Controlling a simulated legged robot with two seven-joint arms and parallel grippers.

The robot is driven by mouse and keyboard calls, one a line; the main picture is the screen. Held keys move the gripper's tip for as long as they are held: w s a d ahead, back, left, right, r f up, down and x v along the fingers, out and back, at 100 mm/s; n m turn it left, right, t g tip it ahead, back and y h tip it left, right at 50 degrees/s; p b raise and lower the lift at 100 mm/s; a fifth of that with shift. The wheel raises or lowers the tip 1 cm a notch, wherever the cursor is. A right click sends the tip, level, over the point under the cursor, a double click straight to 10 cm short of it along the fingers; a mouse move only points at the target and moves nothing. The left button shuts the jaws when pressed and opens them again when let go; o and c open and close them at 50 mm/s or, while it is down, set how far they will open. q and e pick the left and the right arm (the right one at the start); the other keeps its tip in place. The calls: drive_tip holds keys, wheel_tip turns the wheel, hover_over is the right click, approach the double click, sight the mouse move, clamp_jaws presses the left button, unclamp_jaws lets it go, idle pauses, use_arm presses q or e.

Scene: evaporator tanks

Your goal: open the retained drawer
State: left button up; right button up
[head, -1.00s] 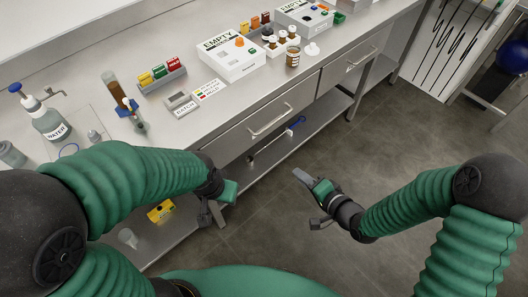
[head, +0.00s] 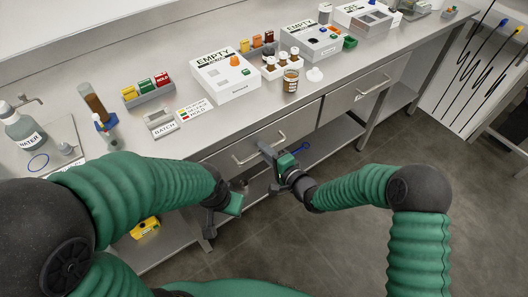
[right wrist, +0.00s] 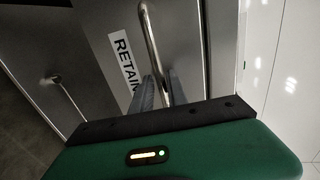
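The retained drawer (head: 225,158) is the left drawer under the bench, its front looking flush. Its bar handle (head: 243,158) shows left of my right gripper (head: 267,152), which is at the handle's right part. In the right wrist view the label reading "RETAIN" (right wrist: 123,60) is partly cut off by my gripper. There the handle (right wrist: 151,45) runs down between the two fingers of my right gripper (right wrist: 160,92), which look apart; contact cannot be made out. My left gripper (head: 222,207) hangs empty in front of the bench; its finger opening is unclear.
A second drawer (head: 345,100) with its own handle (head: 373,87) is to the right. The bench top holds a white EMPTY box (head: 225,80), a brown jar (head: 290,80) and colored blocks (head: 145,88). A lower shelf (head: 165,240) is below. The floor in front is clear.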

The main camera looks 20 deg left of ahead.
drive_tip(key=shift+r, duration=0.1)
drive_tip(key=shift+a, duration=0.25)
clamp_jaws()
drive_tip(key=shift+s+d+f, duration=0.1)
drive_tip(key=shift+f, duration=0.1)
idle(1.0)
